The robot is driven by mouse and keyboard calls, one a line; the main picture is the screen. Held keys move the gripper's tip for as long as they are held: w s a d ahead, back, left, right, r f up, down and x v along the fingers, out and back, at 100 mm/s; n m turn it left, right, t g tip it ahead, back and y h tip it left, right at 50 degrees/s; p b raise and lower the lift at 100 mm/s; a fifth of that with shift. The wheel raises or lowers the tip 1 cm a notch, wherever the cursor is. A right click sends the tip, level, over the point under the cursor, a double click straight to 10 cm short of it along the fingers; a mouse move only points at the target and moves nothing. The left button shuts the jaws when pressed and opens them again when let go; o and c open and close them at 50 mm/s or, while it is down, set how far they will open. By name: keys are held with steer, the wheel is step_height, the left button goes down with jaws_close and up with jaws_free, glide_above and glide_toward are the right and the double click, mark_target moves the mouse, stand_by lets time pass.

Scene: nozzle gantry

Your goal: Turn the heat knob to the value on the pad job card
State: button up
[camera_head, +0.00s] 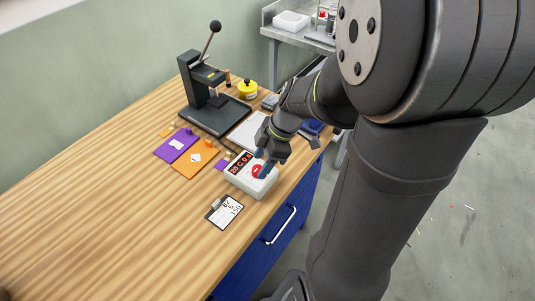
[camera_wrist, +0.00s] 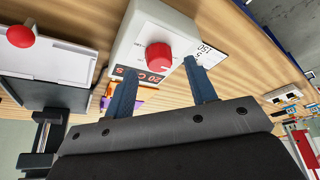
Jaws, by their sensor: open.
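The white control box (camera_head: 248,184) sits near the table's front edge. Its red heat knob (camera_wrist: 158,56) shows clearly in the wrist view, beside a dark display with red digits (camera_wrist: 140,76) that seem to read 20 C. The job card (camera_head: 225,211) lies on the table just in front of the box; in the wrist view the card (camera_wrist: 207,50) is partly hidden by a finger, and 150 seems to be printed on it. My gripper (camera_wrist: 158,70) is open and empty over the box, its blue fingers to either side of the knob. I cannot tell whether they touch it.
A black press (camera_head: 212,105) with a raised lever stands at the back. A purple pad (camera_head: 175,146), an orange pad (camera_head: 190,164), a yellow tub (camera_head: 246,91) and a white sheet (camera_head: 246,131) lie nearby. The table's left (camera_head: 90,200) is clear.

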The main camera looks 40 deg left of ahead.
steer(key=shift+x, duration=1.05)
steer(key=c, duration=1)
steer(key=shift+o, duration=0.2)
